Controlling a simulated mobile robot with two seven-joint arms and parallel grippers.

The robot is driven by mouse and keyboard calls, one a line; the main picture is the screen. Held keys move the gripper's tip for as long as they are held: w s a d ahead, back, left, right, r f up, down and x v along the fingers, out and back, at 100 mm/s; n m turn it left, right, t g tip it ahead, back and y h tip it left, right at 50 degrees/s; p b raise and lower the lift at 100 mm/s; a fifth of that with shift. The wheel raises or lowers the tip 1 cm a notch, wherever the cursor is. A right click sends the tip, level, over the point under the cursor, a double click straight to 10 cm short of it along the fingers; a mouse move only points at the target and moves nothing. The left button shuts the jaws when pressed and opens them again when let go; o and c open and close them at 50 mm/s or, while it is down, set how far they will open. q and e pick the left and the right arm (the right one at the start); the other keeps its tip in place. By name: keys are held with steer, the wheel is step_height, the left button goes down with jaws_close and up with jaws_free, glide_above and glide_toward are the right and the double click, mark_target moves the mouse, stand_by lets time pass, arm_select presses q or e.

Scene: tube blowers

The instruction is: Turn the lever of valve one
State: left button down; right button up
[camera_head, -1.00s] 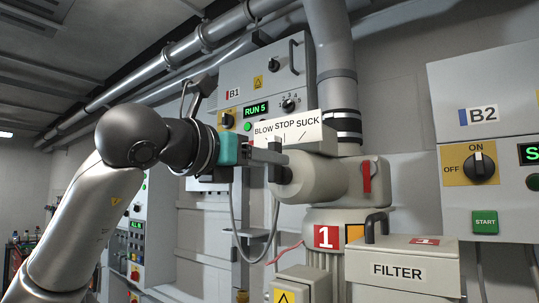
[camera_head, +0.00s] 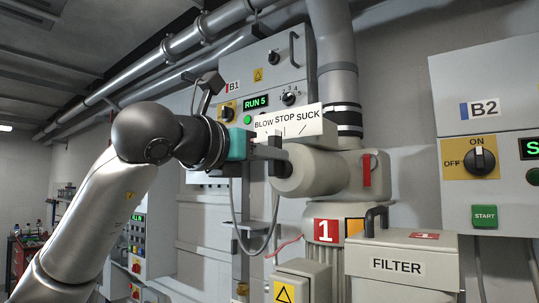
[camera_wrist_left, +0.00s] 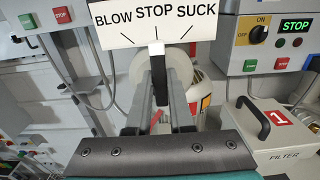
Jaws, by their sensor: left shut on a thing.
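Valve one (camera_head: 318,178) is a beige body with a red 1 label. Its sign (camera_head: 290,123) reads BLOW, STOP, SUCK with a mark under each word. My left gripper (camera_head: 272,155) is in front of the valve's round end, just below the sign. In the left wrist view, the gripper (camera_wrist_left: 158,88) is shut on the dark lever (camera_wrist_left: 157,72). The lever's white tip points up towards the middle mark, under STOP. In the head view the gripper mostly hides the lever. My right gripper is in neither view.
Cabinet B1 (camera_head: 285,72) shows RUN 5 behind the valve. Cabinet B2 (camera_head: 485,110) is at the right. The FILTER box (camera_head: 400,266) with a dark handle is at the lower right. A grey pipe (camera_head: 335,60) rises above the valve.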

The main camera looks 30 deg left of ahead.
arm_select(q)
steer(key=shift+m, duration=0.4)
steer(key=shift+d+f+m+p, duration=0.15)
steer(key=shift+d+m, duration=0.1)
steer(key=shift+m, duration=1.1)
steer(key=shift+d+f+m+p, duration=0.1)
steer(key=shift+d+m+p, duration=0.15)
steer(key=shift+m, duration=1.05)
steer(key=shift+d+f+m+p, duration=0.1)
steer(key=shift+d+m, duration=0.15)
steer(key=shift+m, duration=1.1)
steer(key=c, duration=0.8)
jaws_free()
steer(key=shift+s, duration=0.1)
